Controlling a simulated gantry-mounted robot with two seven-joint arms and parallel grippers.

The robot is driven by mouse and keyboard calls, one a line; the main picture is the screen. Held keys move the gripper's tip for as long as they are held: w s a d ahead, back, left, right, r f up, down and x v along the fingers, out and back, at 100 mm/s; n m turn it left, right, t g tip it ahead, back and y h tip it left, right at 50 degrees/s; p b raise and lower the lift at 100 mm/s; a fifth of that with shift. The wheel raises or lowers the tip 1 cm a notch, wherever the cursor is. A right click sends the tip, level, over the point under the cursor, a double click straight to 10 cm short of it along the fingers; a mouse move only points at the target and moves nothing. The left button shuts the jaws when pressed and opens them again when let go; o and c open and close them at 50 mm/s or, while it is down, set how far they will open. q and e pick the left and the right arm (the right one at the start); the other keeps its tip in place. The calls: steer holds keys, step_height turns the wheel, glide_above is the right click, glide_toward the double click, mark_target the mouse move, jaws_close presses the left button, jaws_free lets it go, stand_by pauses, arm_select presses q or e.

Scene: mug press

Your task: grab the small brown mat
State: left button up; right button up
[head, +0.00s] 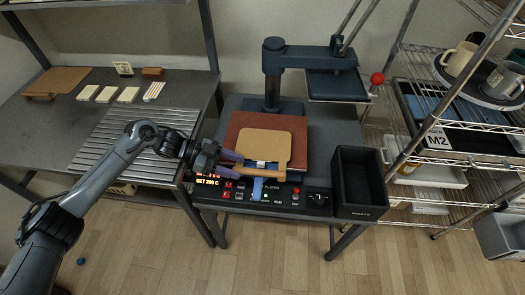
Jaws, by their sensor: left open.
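A small tan-brown mat (264,145) with rounded corners lies flat on a larger red-brown pad (241,128) on the press's lower plate. A light wooden bar (270,173) runs along the mat's front edge, with a small white and blue piece at its middle. My left gripper (240,163) is open at the left end of this bar, by the mat's front-left corner. I cannot tell whether its fingers touch the bar. The press (272,75) stands behind the mat, its dark upper plate (336,86) swung to the right, clear of the mat. My right gripper is not in view.
A control panel (308,201) runs along the press table's front. A black bin (359,182) stands at its right. A wire shelf (440,105) with mugs (503,80) is at the right. The left bench holds another brown mat (62,79) and a slatted metal rack (125,146).

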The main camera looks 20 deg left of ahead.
mark_target(251, 170)
arm_select(q)
steer(key=shift+w+d+f+p, duration=0.1)
steer(key=shift+d+p, duration=0.35)
steer(key=shift+d, duration=0.2)
steer(key=p+x, duration=0.1)
steer(key=x, duration=0.2)
steer(key=shift+w+d, duration=0.1)
steer(key=shift+w, duration=0.05)
steer(key=shift+d+f, duration=0.3)
steer(key=shift+d, duration=0.05)
jaws_close()
